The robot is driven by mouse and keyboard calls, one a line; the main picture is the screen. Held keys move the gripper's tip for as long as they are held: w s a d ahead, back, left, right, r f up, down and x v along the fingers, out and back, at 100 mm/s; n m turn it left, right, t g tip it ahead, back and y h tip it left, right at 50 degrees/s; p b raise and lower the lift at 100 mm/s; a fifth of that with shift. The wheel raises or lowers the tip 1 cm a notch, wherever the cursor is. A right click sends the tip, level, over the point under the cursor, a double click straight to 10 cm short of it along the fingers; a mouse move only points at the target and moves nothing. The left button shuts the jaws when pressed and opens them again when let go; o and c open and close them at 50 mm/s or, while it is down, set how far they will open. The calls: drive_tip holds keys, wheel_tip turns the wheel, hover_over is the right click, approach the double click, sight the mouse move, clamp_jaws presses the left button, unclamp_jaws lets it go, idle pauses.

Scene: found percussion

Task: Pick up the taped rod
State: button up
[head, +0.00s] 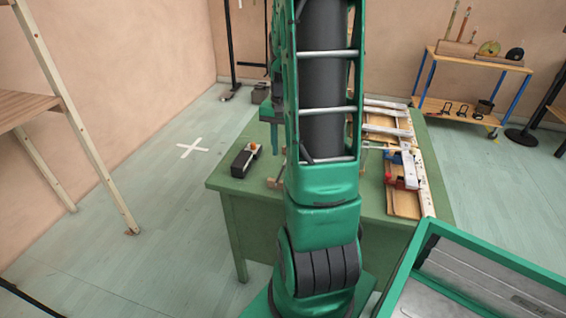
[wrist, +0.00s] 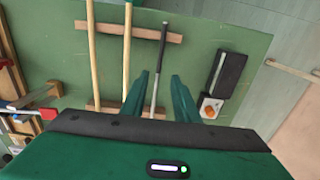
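The taped rod (wrist: 161,50) shows in the wrist view as a thin grey rod with a dark wrapped upper part. It lies across two wooden rests, the upper one (wrist: 100,28) and a lower one, on the green table (wrist: 210,30). My gripper (wrist: 160,75) is open, with one green finger on each side of the rod in the picture. I see no contact, and the height of the fingers over the rod is hard to tell. The rod's lower end is hidden by my gripper body.
Two pale wooden rods (wrist: 93,55) (wrist: 127,55) lie left of the taped rod on the same rests. A black box (wrist: 229,72) with an orange-topped part lies to its right. In the head view, a wooden frame with metal bars (head: 405,205) lines the green table's (head: 225,178) right side.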

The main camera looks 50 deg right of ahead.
drive_tip(key=shift+s+a+f, duration=0.1)
drive_tip(key=shift+s+f, duration=0.05)
drive_tip(key=shift+f, duration=2.45)
clamp_jaws()
